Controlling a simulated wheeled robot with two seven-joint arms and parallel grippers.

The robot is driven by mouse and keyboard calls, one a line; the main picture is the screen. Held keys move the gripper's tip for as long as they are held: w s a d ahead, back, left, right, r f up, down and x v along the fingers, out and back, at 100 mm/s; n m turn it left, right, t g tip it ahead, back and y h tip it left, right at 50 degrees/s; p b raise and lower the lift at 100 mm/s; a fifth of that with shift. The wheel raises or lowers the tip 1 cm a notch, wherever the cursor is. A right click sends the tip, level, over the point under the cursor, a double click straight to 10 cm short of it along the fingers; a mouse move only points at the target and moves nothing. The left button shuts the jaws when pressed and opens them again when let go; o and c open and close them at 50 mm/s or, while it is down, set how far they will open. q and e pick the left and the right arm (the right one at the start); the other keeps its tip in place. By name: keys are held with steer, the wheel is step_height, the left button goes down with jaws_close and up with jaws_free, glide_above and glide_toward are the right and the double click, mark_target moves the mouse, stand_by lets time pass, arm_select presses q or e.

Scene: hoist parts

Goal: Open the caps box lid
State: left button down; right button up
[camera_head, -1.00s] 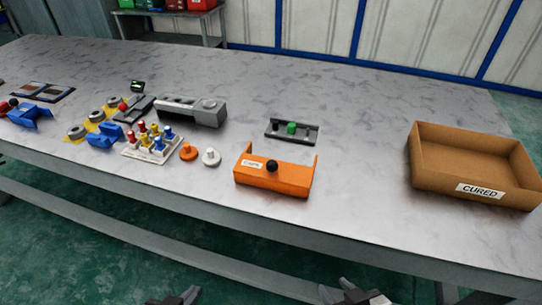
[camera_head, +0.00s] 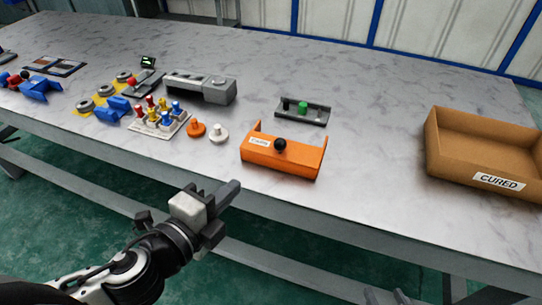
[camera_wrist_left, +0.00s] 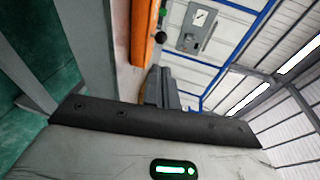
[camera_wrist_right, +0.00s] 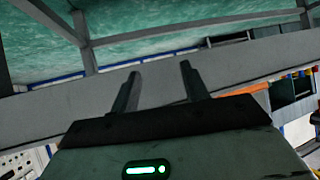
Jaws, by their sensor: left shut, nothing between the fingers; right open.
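The orange caps box (camera_head: 268,165) sits at the table's front edge with a white label on it. Its lid carries a black ball knob (camera_head: 280,145) and looks closed. In the left wrist view the box (camera_wrist_left: 145,32) and knob (camera_wrist_left: 161,37) lie ahead of my fingers. My left gripper (camera_head: 231,192) is in front of the table edge, below and left of the box, apart from it. Its fingers (camera_wrist_left: 161,88) are shut and empty. My right gripper (camera_head: 386,297) barely shows at the bottom edge. In its wrist view its fingers (camera_wrist_right: 159,82) are open and empty.
A cardboard box (camera_head: 470,160) marked CURED stands at right. A dark tray with a green part (camera_head: 303,107) lies behind the caps box. An orange knob (camera_head: 196,129), a white knob (camera_head: 218,134) and a rack of coloured pegs (camera_head: 160,124) stand to its left. Bare table lies between the boxes.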

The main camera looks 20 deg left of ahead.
mark_target(277, 147)
arm_select(q)
steer(key=p+x, duration=0.2)
steer(key=x, duration=1)
steer(key=shift+w+d+r, duration=0.1)
steer(key=shift+w, duration=0.2)
steer(key=shift+w+d+f, duration=0.1)
steer(key=shift+w+f, duration=0.1)
steer(key=shift+w, duration=0.35)
arm_select(e)
steer(key=shift+s+d+r, duration=0.15)
steer(key=shift+s, duration=0.05)
